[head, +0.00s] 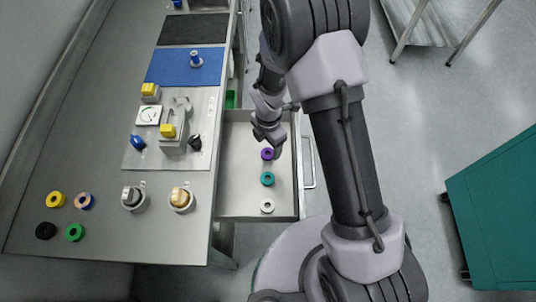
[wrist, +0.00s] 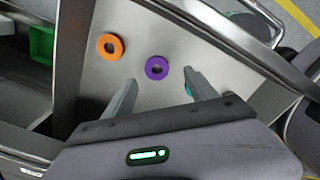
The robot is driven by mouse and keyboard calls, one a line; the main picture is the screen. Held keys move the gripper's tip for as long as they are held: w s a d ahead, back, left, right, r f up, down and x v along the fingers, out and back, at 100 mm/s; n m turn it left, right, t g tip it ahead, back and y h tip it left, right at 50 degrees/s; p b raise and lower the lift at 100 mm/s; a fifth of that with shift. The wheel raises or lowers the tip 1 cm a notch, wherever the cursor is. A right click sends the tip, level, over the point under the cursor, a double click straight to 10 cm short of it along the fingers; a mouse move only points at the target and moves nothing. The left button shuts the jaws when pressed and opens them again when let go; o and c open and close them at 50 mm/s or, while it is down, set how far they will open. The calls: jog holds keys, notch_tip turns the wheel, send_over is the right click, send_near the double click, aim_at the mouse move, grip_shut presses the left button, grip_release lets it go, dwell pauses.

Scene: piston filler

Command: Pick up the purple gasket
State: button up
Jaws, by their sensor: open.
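The purple gasket (head: 267,154) is a flat ring lying on the floor of an open metal drawer (head: 236,196), in line with other rings. In the wrist view the purple gasket (wrist: 157,68) lies just ahead of the fingertips, roughly centred between them. My gripper (head: 272,142) is above the drawer, close over the purple gasket in the head view. In the wrist view my gripper (wrist: 160,78) shows its two fingers apart with nothing between them.
A teal ring (head: 267,178) and a white ring (head: 267,206) lie nearer the front in the drawer. An orange ring (wrist: 110,46) lies left of the purple one. Drawer walls surround them. The bench (head: 120,195) on the left carries knobs, a blue mat (head: 180,68) and several rings.

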aim_at(268, 153)
jog(key=f+b, duration=0.2)
jog(key=f, duration=0.3)
jog(key=shift+w+a+f+b, duration=0.1)
jog(key=shift+w+f+b, duration=0.2)
jog(key=shift+b, duration=0.1)
jog(key=shift+r, duration=0.2)
jog(key=c, duration=1.4)
